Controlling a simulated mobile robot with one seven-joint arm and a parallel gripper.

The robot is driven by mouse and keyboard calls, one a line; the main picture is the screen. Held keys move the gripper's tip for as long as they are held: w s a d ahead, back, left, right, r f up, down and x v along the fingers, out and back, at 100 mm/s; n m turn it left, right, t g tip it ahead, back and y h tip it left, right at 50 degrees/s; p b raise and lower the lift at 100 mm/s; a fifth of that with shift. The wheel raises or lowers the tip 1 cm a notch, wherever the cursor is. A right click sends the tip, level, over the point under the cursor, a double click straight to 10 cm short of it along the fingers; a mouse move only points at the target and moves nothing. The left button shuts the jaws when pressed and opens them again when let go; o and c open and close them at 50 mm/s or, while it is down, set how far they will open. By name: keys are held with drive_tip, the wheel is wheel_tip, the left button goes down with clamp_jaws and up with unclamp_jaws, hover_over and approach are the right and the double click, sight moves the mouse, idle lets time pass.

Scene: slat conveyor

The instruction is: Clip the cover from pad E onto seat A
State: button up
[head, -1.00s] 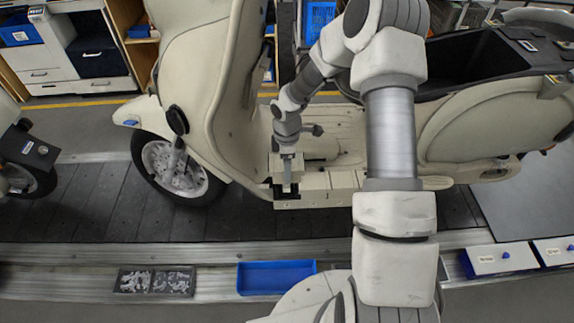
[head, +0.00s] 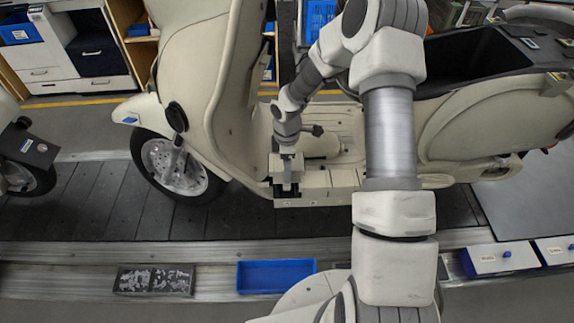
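My gripper (head: 287,184) is at the side edge of the cream scooter's footboard (head: 335,178), just behind the front wheel. It points down, and its dark lower end is close to or touching the footboard's side. It is too small to tell whether the fingers are apart or what is between them. I cannot pick out the cover, and no readable letters mark pad E or seat A. My forearm hides part of the scooter's middle.
The scooter (head: 213,95) stands on the dark slat conveyor (head: 90,205). A blue tray (head: 276,276) and a black bin of small parts (head: 154,280) lie along the near rail. White drawers (head: 495,258) are at the right. Part of another scooter (head: 30,150) shows at the left.

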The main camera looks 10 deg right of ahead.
drive_tip(key=shift+f+b, duration=2.4)
drive_tip(key=shift+f, duration=0.95)
drive_tip(key=shift+f+b, duration=0.4)
drive_tip(key=shift+f, duration=0.15)
drive_tip(key=o, duration=1.2)
